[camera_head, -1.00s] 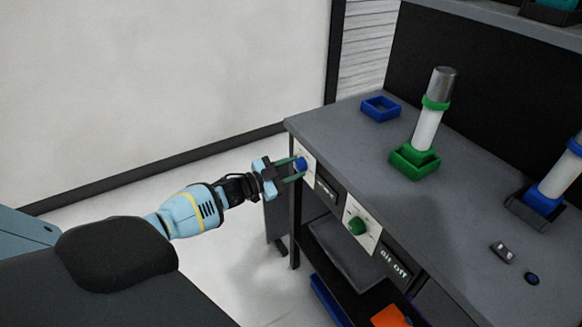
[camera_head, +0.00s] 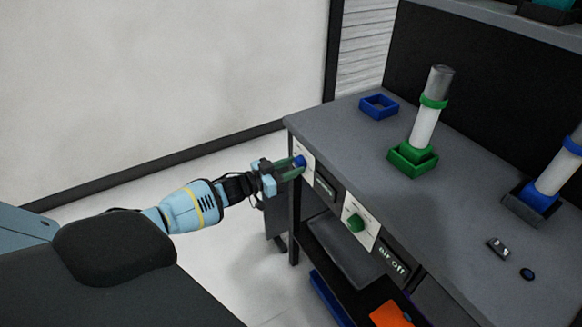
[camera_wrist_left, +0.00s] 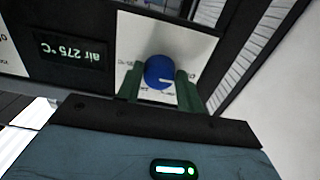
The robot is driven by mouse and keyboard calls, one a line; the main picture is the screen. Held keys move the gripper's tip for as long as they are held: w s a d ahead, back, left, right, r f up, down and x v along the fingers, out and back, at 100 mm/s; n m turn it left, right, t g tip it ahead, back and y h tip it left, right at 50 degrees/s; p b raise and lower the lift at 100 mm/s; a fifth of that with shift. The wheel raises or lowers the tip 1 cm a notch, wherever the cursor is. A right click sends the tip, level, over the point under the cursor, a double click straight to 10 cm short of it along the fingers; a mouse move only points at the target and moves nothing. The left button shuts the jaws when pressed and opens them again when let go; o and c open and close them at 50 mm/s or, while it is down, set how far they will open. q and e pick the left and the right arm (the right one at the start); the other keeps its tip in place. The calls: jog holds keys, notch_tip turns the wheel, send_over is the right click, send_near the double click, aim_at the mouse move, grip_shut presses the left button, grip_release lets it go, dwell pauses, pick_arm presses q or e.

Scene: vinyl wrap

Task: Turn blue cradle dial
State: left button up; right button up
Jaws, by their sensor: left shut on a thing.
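The blue dial (camera_head: 299,161) sits on a white plate at the left end of the bench front. My left gripper (camera_head: 296,168) is shut on the blue dial, its green fingers on either side of it. The blue cradle (camera_head: 379,107) is an empty square frame on the bench top at the back left. My right gripper is not in view.
A green dial (camera_head: 356,222) and a display (camera_head: 393,262) reading "air off" are further right on the bench front. A green cradle (camera_head: 412,162) holds a white tube with a grey top. Another tube with a blue collar (camera_head: 545,188) stands at the right. Open floor lies left of the bench.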

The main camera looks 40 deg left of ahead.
pick_arm(q)
jog(key=o, duration=1)
jog(key=shift+p+v, duration=0.45)
jog(key=shift+v, duration=3.45)
